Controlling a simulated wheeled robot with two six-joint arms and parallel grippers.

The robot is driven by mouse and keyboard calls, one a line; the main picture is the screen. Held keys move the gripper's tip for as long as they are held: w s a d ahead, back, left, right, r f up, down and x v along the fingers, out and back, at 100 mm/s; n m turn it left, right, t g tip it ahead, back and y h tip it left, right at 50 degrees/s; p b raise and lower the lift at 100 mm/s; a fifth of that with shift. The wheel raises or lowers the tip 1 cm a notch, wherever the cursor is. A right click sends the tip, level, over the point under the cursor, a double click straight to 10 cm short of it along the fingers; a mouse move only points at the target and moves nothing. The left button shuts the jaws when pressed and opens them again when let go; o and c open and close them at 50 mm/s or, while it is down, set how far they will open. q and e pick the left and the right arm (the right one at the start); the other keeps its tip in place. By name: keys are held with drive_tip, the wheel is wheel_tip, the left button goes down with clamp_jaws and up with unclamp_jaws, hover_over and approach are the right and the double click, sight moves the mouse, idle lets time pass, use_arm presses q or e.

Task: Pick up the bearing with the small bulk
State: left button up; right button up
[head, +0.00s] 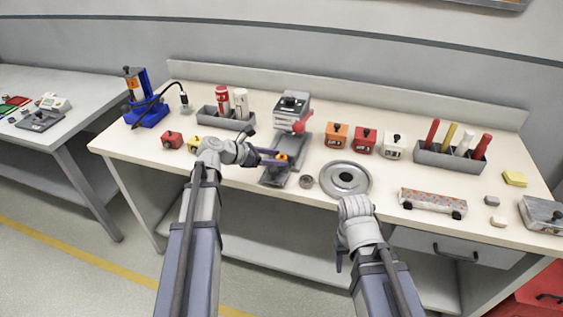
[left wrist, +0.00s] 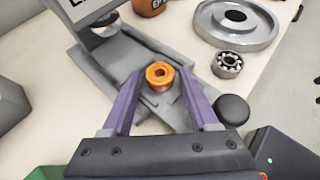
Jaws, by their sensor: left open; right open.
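A small grey bearing (head: 306,181) lies flat on the workbench, just left of a large grey disc (head: 346,179). In the left wrist view the bearing (left wrist: 227,65) shows rolling balls around its dark hole and lies to the right of my fingers. An orange ring-shaped part (left wrist: 160,76) sits on a grey fixture between my left fingers. My left gripper (head: 275,158) is open, its two purple fingers on either side of that orange part. Whether they touch it is hard to tell. My right arm is folded in front of the bench; I cannot make out its fingers.
A grey press (head: 291,108) with a red knob stands behind the fixture. The bench front edge runs close to the bearing.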

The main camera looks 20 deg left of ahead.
use_arm(q)
clamp_jaws()
idle(0.5)
drive_tip(key=shift+r, duration=0.15)
wheel_tip(320, 180, up, 10)
drive_tip(key=p, duration=1)
